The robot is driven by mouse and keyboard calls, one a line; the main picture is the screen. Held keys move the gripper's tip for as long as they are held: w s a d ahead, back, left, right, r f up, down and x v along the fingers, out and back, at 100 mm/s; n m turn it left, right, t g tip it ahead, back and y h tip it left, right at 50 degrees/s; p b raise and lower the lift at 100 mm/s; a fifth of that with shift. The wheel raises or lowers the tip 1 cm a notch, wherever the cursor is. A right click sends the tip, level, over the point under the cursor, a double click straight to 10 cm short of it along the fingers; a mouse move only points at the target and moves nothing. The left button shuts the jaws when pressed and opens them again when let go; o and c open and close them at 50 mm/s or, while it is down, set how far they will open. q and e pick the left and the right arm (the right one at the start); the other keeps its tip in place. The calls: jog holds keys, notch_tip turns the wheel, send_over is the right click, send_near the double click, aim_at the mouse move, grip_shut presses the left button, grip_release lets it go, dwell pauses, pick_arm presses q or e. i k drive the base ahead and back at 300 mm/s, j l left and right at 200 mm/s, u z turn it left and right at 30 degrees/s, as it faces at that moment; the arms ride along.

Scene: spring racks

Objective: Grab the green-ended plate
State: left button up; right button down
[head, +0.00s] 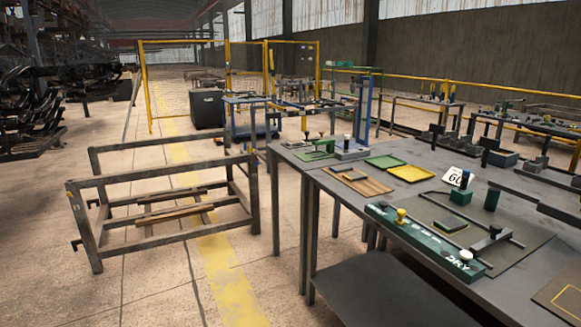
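No plate with clearly green ends can be made out for certain. A small dark plate with a greenish-yellow edge (450,226) lies on a dark mat (497,262) on the grey workbench (335,188). A flat green tray (385,161) and a yellow tray (411,174) lie further back on the bench. A green piece with a dark knob (315,150) lies at its far left corner. A long green bar marked DRY (425,241), with a yellow and a white knob, lies along the near edge. Neither of my grippers is in view.
A brown board (367,187) with a small piece on it lies near the bench's left edge. A 60 sign (456,177) and green blocks (492,199) stand further right. A low metal frame rack (160,190) stands on the floor at left. Floor between rack and bench is clear.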

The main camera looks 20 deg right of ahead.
aim_at(451, 223)
jog(key=z, duration=2.25)
jog(key=i+j, duration=0.15)
jog(key=j, duration=0.25)
jog(key=i+j+z, duration=0.1)
jog(key=j, duration=0.3)
jog(key=i+j+z, duration=0.1)
jog(key=i+j, duration=0.15)
jog(key=j, duration=0.2)
jog(key=i+j, duration=0.1)
jog(key=j, duration=0.3)
jog(key=i+j+z, duration=0.1)
jog(key=j, duration=0.35)
jog(key=i+j, duration=0.15)
jog(key=j, duration=0.3)
jog(key=i+j+z, duration=0.1)
jog(key=j, duration=0.3)
jog(key=i+j+z, duration=0.1)
jog(key=j, duration=0.35)
